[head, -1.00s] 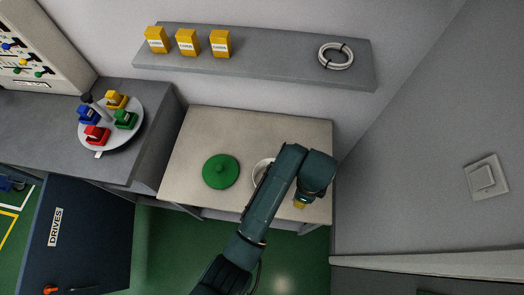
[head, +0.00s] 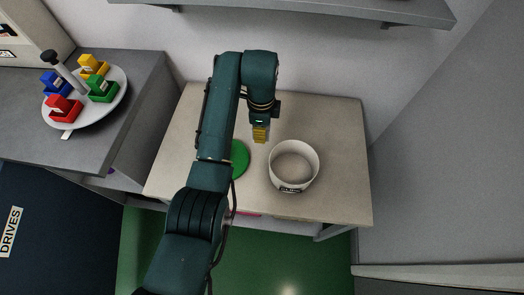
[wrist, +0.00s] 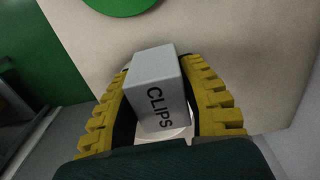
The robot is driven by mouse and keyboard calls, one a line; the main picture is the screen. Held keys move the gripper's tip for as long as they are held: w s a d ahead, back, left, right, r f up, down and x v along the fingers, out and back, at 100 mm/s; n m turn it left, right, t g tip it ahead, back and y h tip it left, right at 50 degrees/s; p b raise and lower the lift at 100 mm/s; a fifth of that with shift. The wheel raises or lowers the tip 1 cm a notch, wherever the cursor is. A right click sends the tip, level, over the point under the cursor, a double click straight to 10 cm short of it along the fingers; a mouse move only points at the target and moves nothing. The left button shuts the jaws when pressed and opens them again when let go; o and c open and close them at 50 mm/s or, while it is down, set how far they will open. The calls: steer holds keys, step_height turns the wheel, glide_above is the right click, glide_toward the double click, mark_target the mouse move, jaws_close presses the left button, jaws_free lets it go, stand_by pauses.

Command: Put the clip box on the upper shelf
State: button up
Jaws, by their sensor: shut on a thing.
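The clip box (wrist: 158,90) is a grey box with "CLIPS" on its side, seen in the wrist view. My gripper (wrist: 162,112) is shut on it, one yellow finger on each side. In the head view my gripper (head: 261,134) hangs over the beige table, up and left of a white round container; the box is hard to make out there. The wall shelf (head: 400,10) is cut off by the head view's top edge, so its top surface is mostly hidden.
The white open container (head: 294,166) stands on the table (head: 340,195). A green round lid (head: 240,158) is partly behind my arm. A round tray (head: 112,112) with coloured pieces sits on the left counter. A wall closes the right side.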

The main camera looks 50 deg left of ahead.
mark_target(262, 157)
step_height(262, 157, down, 14)
steer(key=b, duration=0.4)
steer(key=shift+f, duration=0.1)
steer(key=shift+f, duration=0.15)
steer(key=o, duration=1.1)
step_height(262, 157, up, 12)
steer(key=p, duration=0.4)
